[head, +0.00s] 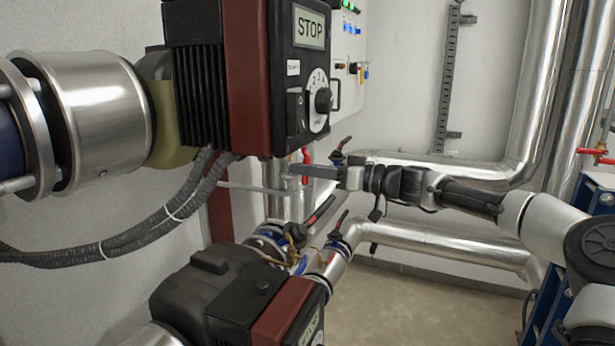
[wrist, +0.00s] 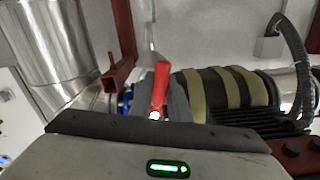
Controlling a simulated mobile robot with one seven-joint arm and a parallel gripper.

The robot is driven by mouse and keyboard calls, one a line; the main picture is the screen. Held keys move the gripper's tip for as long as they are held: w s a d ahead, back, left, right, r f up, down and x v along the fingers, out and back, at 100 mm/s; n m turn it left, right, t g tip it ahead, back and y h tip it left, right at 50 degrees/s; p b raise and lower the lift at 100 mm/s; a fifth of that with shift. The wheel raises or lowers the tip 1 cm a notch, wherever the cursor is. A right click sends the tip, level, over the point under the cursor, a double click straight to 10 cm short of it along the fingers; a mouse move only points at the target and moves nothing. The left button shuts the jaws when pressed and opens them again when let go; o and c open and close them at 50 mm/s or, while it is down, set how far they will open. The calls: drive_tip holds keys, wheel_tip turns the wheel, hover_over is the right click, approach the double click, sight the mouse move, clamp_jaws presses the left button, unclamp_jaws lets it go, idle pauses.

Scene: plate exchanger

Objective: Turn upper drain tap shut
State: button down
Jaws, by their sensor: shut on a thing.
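The upper drain tap has a red lever (wrist: 160,84), seen in the middle of the wrist view just beyond my gripper's body. In the head view, a red handle (head: 306,156) shows beside the gripper's tip, just below the pump with the STOP display. My gripper (head: 300,171) reaches in from the right at the pipework and is shut on the tap's lever. The exact contact between the fingers and the lever is hidden by the gripper's body in the wrist view.
The upper pump (head: 245,80) hangs close above my gripper. A lower pump (head: 220,290) and valves with red levers (head: 320,212) sit below. Silver pipes (head: 440,245) run behind the arm; the floor (head: 410,300) is clear.

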drive_tip(key=s+a+r+m, duration=0.1)
drive_tip(key=s+r+m, duration=0.2)
drive_tip(key=m, duration=1.2)
drive_tip(key=shift+s+a+r+p, duration=0.2)
drive_tip(key=shift+s+r+p, duration=0.15)
drive_tip(key=shift+r, duration=0.75)
drive_tip(key=c, duration=1.7)
unclamp_jaws()
drive_tip(key=shift+o, duration=0.2)
drive_tip(key=b+v, duration=0.1)
drive_tip(key=v, duration=1.6)
drive_tip(key=shift+d, duration=0.25)
